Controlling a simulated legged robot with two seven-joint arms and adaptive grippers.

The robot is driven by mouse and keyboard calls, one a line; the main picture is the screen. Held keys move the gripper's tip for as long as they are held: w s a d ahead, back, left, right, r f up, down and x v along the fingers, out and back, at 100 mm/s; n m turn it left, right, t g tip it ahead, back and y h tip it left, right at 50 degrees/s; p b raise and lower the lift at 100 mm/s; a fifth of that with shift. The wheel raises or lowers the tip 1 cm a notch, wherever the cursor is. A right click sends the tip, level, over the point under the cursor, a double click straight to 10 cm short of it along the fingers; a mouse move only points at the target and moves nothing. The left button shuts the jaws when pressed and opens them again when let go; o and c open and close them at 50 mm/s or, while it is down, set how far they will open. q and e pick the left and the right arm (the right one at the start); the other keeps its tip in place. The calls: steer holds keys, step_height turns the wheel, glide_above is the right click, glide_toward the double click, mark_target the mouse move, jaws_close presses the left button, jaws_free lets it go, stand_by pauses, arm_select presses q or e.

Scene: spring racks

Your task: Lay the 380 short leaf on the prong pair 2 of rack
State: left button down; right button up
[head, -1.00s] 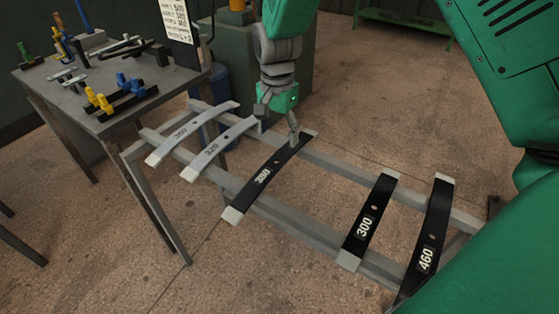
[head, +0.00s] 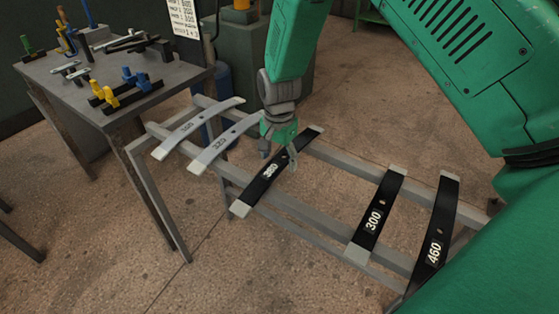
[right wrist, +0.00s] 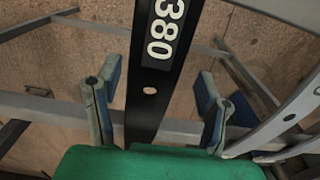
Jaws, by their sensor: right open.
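The 380 short leaf (head: 258,193) is a long black strip with pale ends and a white 380 label. It lies across the two rails of a grey metal stand (head: 325,152). My right gripper (head: 278,161) is over the leaf, between its label and its far end. In the right wrist view, the leaf (right wrist: 143,112) passes between the two open fingers of the gripper (right wrist: 156,95), with a gap on both sides. I cannot make out prong pair 2 of the rack in these views. My left gripper is not in view.
Two grey leaves, one marked 320 (head: 219,145), lie left of the 380 leaf. Black leaves marked 300 (head: 378,205) and 460 (head: 439,235) lie to its right. A workbench (head: 110,117) with tools stands at the left. A green cabinet (head: 238,48) stands behind.

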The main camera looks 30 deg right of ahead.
mark_target(284, 156)
steer(key=c, duration=0.5)
steer(key=shift+d, duration=0.25)
steer(key=c, duration=0.6)
steer(key=shift+d+f, duration=0.1)
steer(key=shift+d, duration=0.3)
jaws_close()
steer(key=shift+d, duration=0.35)
steer(key=shift+s+d+f, duration=0.15)
steer(key=shift+d, duration=0.05)
steer(key=shift+a+r, duration=0.1)
steer(key=shift+r, duration=0.1)
steer(key=r, duration=0.5)
steer(key=r+p, duration=0.1)
steer(key=r, duration=0.2)
steer(key=shift+w+a+r, duration=0.2)
steer(key=shift+a+r, duration=0.05)
steer(key=shift+a, duration=0.1)
steer(key=shift+d+r, duration=0.25)
steer(key=shift+r, duration=0.35)
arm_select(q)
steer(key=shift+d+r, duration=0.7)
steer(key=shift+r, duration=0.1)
